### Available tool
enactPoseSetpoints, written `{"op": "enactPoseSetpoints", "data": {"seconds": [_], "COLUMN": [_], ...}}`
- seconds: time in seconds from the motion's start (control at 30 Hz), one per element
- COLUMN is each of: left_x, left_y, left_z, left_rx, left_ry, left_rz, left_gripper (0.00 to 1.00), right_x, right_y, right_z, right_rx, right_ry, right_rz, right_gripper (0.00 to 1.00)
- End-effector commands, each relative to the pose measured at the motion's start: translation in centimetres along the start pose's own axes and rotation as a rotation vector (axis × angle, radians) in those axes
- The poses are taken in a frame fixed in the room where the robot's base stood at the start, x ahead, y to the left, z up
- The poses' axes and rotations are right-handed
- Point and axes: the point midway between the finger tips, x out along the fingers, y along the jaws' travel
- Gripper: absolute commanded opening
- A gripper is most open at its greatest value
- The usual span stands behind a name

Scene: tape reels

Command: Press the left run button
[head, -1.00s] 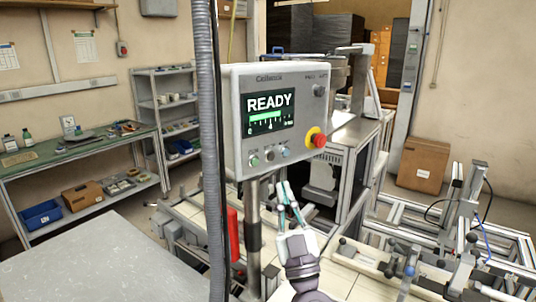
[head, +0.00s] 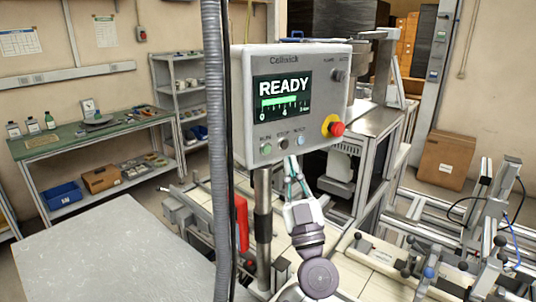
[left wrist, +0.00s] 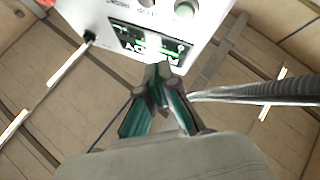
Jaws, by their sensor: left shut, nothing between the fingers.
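The control panel (head: 300,108) is a pale box on a post with a screen reading READY. The green run button (head: 266,149) is at the left of the lower row, beside the stop button (head: 284,144) and reset button (head: 300,140). My left gripper (head: 291,163) is shut and empty, its fingertips close to the panel's lower edge, below and right of the run button. Contact cannot be told. In the left wrist view, the gripper (left wrist: 160,78) points at the panel's screen (left wrist: 150,45), seen upside down; a green button (left wrist: 186,9) is at the top edge.
A red emergency knob (head: 336,129) sticks out at the panel's lower right. A grey vertical hose (head: 214,150) hangs left of the panel. A grey table (head: 110,255) is at front left; metal frames (head: 430,240) stand at right.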

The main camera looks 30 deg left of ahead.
Motion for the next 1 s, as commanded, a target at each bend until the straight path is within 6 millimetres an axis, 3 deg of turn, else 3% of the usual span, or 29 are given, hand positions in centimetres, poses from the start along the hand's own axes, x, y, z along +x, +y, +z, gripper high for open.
{"op": "enactPoseSetpoints", "data": {"seconds": [0.17, 0.4, 1.0], "left_x": [1.6, 3.4, 3.6], "left_y": [-1.4, -2.4, -2.6], "left_z": [1.4, 2.3, 2.6], "left_rx": [0.003, 0.002, 0.001], "left_ry": [0.003, 0.000, 0.000], "left_rz": [-0.001, -0.001, 0.000], "left_gripper": [0.00, 0.00, 0.00], "right_x": [1.4, 0.4, 0.4], "right_y": [0.0, -0.2, -0.6], "right_z": [-0.3, 0.9, 0.9], "right_rx": [0.000, 0.000, 0.002], "right_ry": [0.007, -0.012, -0.014], "right_rz": [0.001, -0.002, -0.007], "right_gripper": [0.40, 0.40, 0.40]}}
